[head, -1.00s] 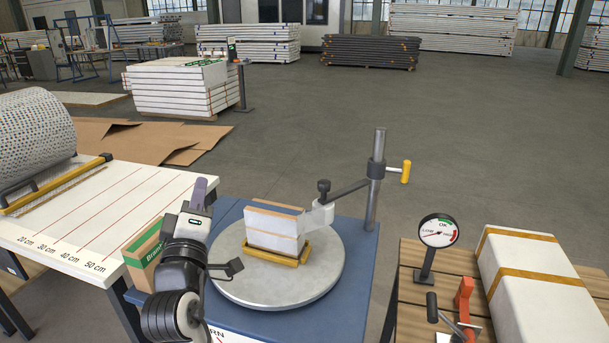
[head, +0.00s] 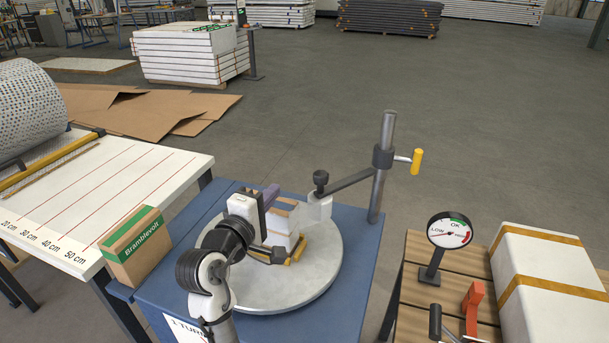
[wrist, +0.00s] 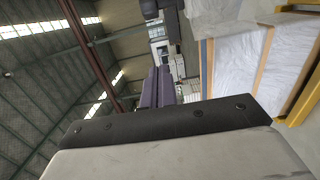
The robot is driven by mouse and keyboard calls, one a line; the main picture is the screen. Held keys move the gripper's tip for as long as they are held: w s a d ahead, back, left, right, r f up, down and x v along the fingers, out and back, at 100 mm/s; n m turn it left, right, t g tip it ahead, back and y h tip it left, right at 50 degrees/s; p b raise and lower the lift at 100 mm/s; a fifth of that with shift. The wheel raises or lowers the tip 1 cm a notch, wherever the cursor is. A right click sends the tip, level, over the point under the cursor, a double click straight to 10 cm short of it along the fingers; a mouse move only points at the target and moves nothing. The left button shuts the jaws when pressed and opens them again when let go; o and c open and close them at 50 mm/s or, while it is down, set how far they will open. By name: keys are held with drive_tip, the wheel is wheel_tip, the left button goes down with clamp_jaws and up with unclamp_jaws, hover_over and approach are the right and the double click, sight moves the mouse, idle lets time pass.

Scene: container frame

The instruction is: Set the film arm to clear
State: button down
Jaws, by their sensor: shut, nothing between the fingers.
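The film arm (head: 347,184) is a dark bar running from a collar on the grey post (head: 385,160) left to a white film head (head: 318,206) with a black knob on top. The head sits over the turntable (head: 325,265), close to the right side of the wrapped stack (head: 283,219). A yellow-ended handle (head: 416,162) sticks out right of the post. My gripper (head: 270,196) is left of the stack and overlaps it in the head view; contact cannot be told. Its purple fingers also show in the wrist view (wrist: 160,88), close together and empty.
A Bramblevolt box (head: 138,245) stands at the blue base's left edge, beside the table with red length marks (head: 120,200). A dial gauge (head: 449,231), an orange-red part (head: 473,304) and a strapped white block (head: 545,275) are on the right bench. Floor behind the post is clear.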

drive_tip(key=p+x, duration=0.3)
drive_tip(key=x, duration=0.7)
drive_tip(key=s+d+p, duration=0.1)
drive_tip(key=s+d, duration=0.1)
drive_tip(key=shift+s+d, duration=0.3)
drive_tip(key=shift+d, duration=0.1)
drive_tip(key=shift+s, duration=0.1)
